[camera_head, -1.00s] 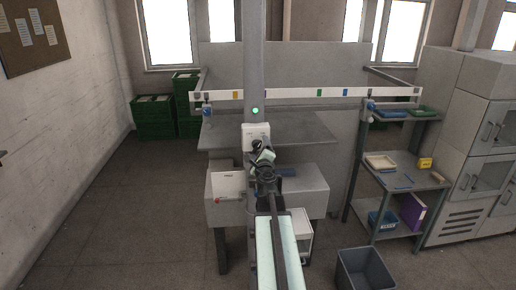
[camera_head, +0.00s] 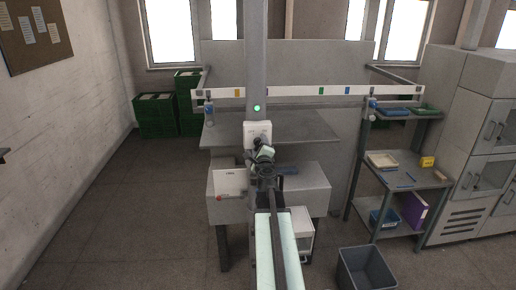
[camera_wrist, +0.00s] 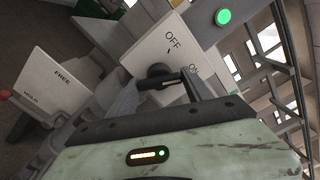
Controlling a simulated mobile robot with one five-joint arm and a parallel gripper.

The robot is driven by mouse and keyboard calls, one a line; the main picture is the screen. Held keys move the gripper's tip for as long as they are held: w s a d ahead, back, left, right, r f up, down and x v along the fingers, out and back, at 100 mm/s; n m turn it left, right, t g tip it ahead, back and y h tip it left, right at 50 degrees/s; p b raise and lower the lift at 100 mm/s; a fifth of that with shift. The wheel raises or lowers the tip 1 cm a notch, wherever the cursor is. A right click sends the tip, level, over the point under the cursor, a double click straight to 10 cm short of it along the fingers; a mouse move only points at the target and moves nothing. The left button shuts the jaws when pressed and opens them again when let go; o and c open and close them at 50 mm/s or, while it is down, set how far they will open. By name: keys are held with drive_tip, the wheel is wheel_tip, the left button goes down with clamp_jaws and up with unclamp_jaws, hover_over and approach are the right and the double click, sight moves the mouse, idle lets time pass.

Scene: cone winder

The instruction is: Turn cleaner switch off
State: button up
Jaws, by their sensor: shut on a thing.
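The cleaner switch is a white plate (camera_wrist: 150,50) marked OFF and ON, with a black round knob and lever (camera_wrist: 160,73) on it. The plate (camera_head: 257,128) also shows on the grey column in the head view. My gripper (camera_wrist: 166,92) is at the lever, its fingers on either side, shut on it. The lever's bar reaches toward the ON mark; its exact setting is partly hidden by the fingers. In the head view my gripper (camera_head: 263,153) is just below the plate, covering its lower part.
A green lamp (camera_wrist: 223,17) glows above the switch. A white panel (camera_wrist: 61,86) marked FREE and HOLD, with a red knob, is to the left. A grey bin (camera_head: 366,268) stands on the floor at right, near a shelf rack (camera_head: 408,176). The floor at left is clear.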

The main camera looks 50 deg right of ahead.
drive_tip(key=n, duration=0.5)
drive_tip(key=shift+w+d+r+n, duration=0.1)
drive_tip(key=shift+d+n, duration=0.1)
drive_tip(key=shift+n, duration=0.1)
drive_tip(key=n, duration=0.5)
drive_tip(key=shift+r, duration=0.1)
drive_tip(key=shift+n+p, duration=0.3)
drive_tip(key=shift+n, duration=0.1)
drive_tip(key=o, duration=1.4)
drive_tip(key=shift+c, duration=0.2)
drive_tip(key=shift+a, duration=0.1)
